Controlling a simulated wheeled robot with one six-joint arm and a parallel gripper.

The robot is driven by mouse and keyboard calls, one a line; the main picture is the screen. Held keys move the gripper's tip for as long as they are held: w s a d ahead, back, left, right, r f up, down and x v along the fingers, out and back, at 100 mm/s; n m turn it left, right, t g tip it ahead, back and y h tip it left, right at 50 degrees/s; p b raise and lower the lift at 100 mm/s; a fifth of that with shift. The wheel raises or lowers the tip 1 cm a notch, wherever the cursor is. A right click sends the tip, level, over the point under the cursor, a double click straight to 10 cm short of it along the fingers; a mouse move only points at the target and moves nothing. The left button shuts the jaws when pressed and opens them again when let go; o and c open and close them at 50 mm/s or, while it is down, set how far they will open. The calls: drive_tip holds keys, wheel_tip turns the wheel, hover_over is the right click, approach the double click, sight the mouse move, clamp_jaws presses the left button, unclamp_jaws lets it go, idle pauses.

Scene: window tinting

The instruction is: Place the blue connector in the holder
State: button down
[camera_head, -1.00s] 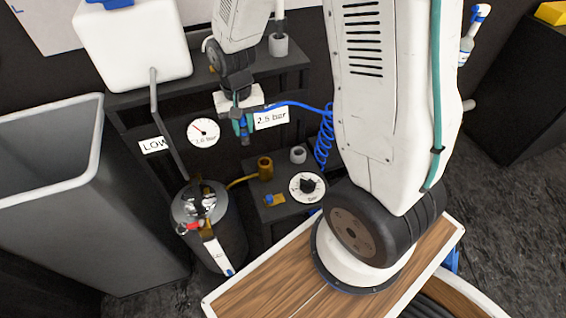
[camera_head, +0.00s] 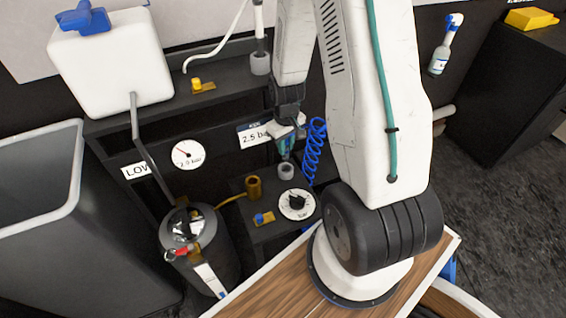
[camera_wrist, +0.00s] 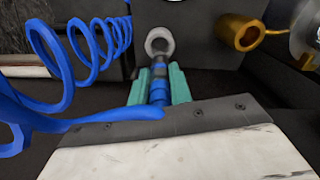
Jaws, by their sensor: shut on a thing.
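My gripper (camera_head: 285,150) has teal fingers and points down just above a grey ring-shaped holder (camera_head: 286,171) on the small dark stand. In the wrist view, the teal fingers (camera_wrist: 158,88) are shut on the blue connector (camera_wrist: 157,92). A blue coiled hose (camera_wrist: 82,48) trails from the connector to the left. The connector's dark tip points at the grey holder, whose round opening shows in the wrist view (camera_wrist: 160,38). I cannot tell whether the tip touches the holder. In the head view the connector is mostly hidden by the fingers.
A brass cup (camera_head: 253,187) with a yellow hose stands left of the grey holder. A dial (camera_head: 297,204) and a small blue knob (camera_head: 259,218) lie in front. A metal canister (camera_head: 195,243) stands at left. Another grey holder (camera_head: 260,64) is on the upper shelf.

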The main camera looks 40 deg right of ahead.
sight(285, 160)
wheel_tip(285, 160, down, 7)
drive_tip(key=shift+f, duration=0.2)
idle(0.3)
drive_tip(key=c, duration=1.3)
unclamp_jaws()
drive_tip(key=shift+f, duration=0.1)
drive_tip(key=shift+o, duration=0.2)
